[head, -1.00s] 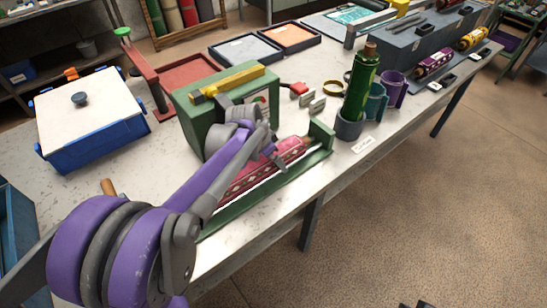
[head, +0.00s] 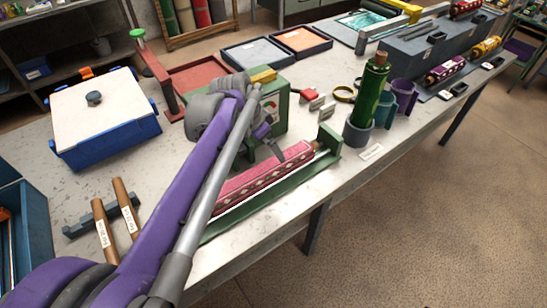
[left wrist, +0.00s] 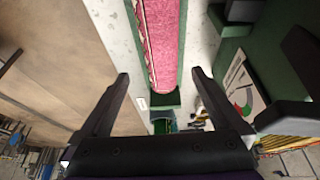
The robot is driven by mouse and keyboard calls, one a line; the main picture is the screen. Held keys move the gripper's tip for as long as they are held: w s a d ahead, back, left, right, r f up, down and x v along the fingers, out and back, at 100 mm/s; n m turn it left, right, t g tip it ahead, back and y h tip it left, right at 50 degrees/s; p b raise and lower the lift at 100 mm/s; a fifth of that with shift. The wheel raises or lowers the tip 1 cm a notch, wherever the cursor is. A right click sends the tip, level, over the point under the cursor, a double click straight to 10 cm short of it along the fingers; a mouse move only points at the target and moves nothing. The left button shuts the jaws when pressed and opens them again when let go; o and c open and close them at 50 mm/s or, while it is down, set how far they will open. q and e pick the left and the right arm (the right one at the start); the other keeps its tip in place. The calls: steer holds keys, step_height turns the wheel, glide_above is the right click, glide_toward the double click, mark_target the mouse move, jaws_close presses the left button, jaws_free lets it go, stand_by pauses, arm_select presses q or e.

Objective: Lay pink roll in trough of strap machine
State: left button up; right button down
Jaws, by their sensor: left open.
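The pink roll (head: 262,172), with a pale diamond pattern, lies lengthwise in the green trough (head: 240,212) in front of the green strap machine (head: 274,103). My left gripper (head: 274,145) is over the right part of the roll, beside the machine. In the left wrist view the gripper (left wrist: 160,78) is open, with a finger on each side of the roll (left wrist: 162,35) and visible gaps between. The roll's near end lies close to the green end plate (left wrist: 165,100). My arm hides part of the machine and the roll's left end. My right gripper is not in view.
A green bottle-like roll (head: 373,92) stands in a grey cup (head: 357,132) right of the trough. A blue box with a white lid (head: 98,112) and two wooden-handled tools (head: 103,228) are on the left. Trays (head: 250,52) lie behind the machine.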

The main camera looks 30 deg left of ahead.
arm_select(q)
steer(key=s+d+f+n, duration=0.2)
steer(key=s+d+f, duration=0.3)
steer(key=s, duration=0.3)
steer(key=s+d+f+n+t+y, duration=0.1)
steer(key=s+d+f+n, duration=0.1)
steer(key=s+d+f, duration=0.4)
steer(key=s+d, duration=0.1)
steer(key=s, duration=0.2)
steer(key=shift+s+y, duration=0.2)
steer(key=shift+y, duration=0.1)
steer(key=shift+a, duration=0.1)
